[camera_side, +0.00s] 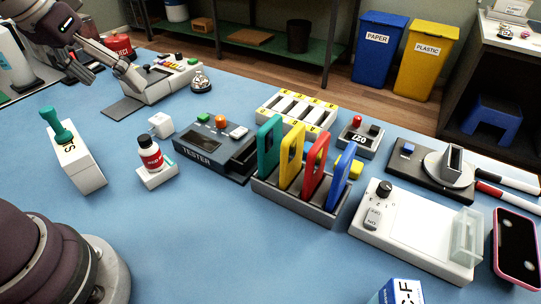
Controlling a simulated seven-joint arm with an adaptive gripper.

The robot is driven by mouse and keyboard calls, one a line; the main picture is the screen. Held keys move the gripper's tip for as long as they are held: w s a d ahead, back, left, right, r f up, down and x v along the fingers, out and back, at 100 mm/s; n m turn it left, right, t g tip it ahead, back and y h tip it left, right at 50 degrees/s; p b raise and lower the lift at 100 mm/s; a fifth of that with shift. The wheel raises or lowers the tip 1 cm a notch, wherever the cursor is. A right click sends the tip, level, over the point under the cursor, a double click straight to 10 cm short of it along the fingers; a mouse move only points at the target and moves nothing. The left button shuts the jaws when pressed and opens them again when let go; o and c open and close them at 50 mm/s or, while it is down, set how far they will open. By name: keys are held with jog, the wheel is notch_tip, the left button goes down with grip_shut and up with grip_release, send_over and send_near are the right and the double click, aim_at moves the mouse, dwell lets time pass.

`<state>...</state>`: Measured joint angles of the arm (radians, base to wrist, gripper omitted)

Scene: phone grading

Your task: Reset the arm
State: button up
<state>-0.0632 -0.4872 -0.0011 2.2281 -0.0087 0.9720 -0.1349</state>
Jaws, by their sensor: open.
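My gripper (112,79) is at the upper left of the side view, on the end of my arm. Its two fingers are spread apart, with nothing visible between them. It is at the left end of a light grey device with coloured buttons (170,80), above or beside a dark flat pad (122,107). I cannot tell whether a finger touches the device. My round base shows at the lower left, and the middle part of my arm is out of the picture.
Paper (378,50) and plastic (425,65) bins stand behind. The front middle is clear.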

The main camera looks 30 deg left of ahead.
jog(key=s+f+m, duration=0.1)
jog(key=s+d+f+m, duration=0.1)
jog(key=s, duration=0.1)
jog(key=shift+s+d+t, duration=0.15)
jog(key=shift+d+t, duration=0.05)
jog(key=shift+t, duration=0.1)
dwell(1.0)
